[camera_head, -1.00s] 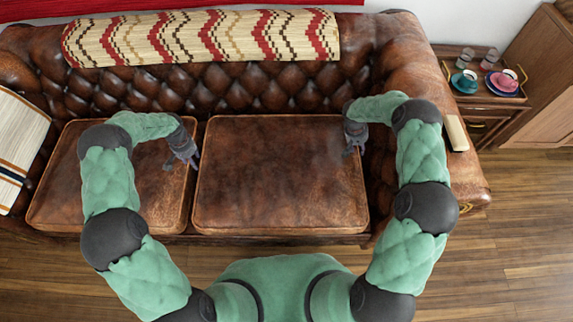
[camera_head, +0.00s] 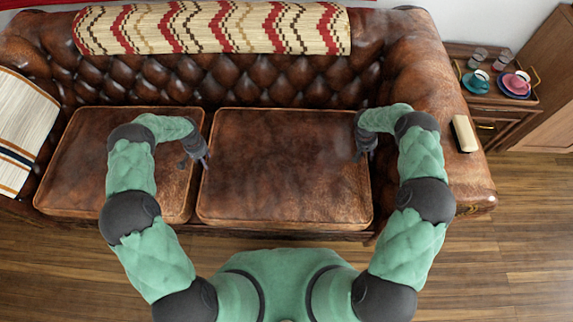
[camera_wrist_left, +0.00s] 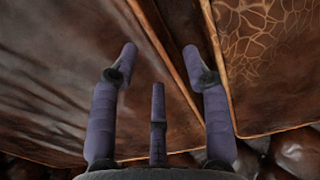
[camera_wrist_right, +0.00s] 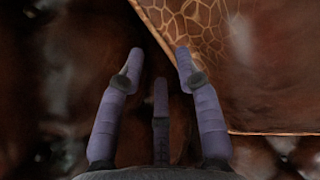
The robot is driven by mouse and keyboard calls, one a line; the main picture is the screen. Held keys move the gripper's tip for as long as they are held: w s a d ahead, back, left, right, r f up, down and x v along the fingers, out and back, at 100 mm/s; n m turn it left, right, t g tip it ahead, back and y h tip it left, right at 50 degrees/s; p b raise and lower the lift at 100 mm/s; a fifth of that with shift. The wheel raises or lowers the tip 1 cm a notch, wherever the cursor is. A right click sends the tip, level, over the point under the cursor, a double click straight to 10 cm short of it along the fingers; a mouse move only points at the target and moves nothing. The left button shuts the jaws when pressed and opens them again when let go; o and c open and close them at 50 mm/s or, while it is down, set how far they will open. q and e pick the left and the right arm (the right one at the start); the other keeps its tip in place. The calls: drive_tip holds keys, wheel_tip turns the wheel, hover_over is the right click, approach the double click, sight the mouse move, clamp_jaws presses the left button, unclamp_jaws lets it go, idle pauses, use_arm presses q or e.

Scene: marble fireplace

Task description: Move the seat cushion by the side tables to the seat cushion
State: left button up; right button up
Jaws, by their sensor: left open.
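The brown leather seat cushion by the side table (camera_head: 285,170) lies flat on the right half of the sofa. The other seat cushion (camera_head: 88,172) lies to its left, a narrow gap between them. My left gripper (camera_head: 204,160) is at this gap, by the right cushion's left edge, fingers spread and empty; the gap also shows in the left wrist view (camera_wrist_left: 174,58). My right gripper (camera_head: 363,155) is at the right cushion's right edge, beside the armrest. Its fingers (camera_wrist_right: 158,62) are spread, with the cushion corner (camera_wrist_right: 205,60) by the right finger. Fingertip contact is unclear.
The sofa's right armrest (camera_head: 432,85) is close beside my right arm and bears a small cream-topped object (camera_head: 464,133). A wooden side table (camera_head: 490,105) with cups and glasses stands at the right. A patterned throw (camera_head: 215,28) covers the backrest. Wood floor at the right is clear.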

use_arm(q)
drive_tip(key=shift+f, duration=1.4)
use_arm(e)
drive_tip(key=shift+x, duration=1.4)
use_arm(q)
drive_tip(key=c, duration=0.7)
use_arm(e)
drive_tip(key=c, duration=0.7)
use_arm(q)
clamp_jaws()
drive_tip(key=shift+w+r, duration=0.15)
drive_tip(key=shift+r, duration=0.05)
use_arm(e)
drive_tip(key=shift+w+d+r, duration=0.1)
drive_tip(key=shift+w+r, duration=0.05)
drive_tip(key=shift+r, duration=0.05)
